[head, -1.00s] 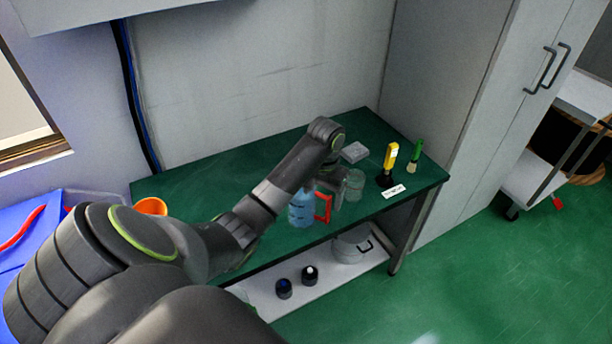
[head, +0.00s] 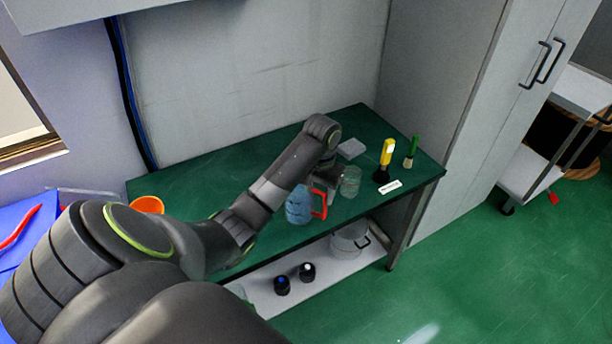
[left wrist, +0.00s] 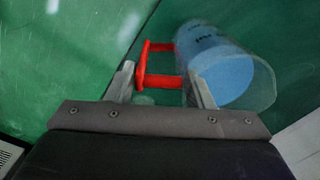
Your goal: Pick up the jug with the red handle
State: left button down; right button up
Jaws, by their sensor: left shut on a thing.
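The jug (head: 297,206) is clear, holds blue contents and has a red handle (head: 320,204) on its right side in the head view. It is at the front edge of the green table. My left gripper (head: 325,189) is at the handle, coming from above. In the left wrist view the red handle (left wrist: 161,82) lies between the two fingers of the left gripper (left wrist: 163,88), and the jug body (left wrist: 222,68) is just right of them. The left gripper is shut on the handle. I cannot tell whether the jug is clear of the tabletop. My right gripper is not in view.
A clear glass beaker (head: 350,181) stands close right of the gripper on the green table (head: 240,150). A yellow-handled brush (head: 387,153), a green-handled brush (head: 411,152) and a white label (head: 389,188) are further right. An orange bowl (head: 147,204) is at the left.

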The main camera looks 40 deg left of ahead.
pick_arm(q)
jog(key=shift+r, duration=0.25)
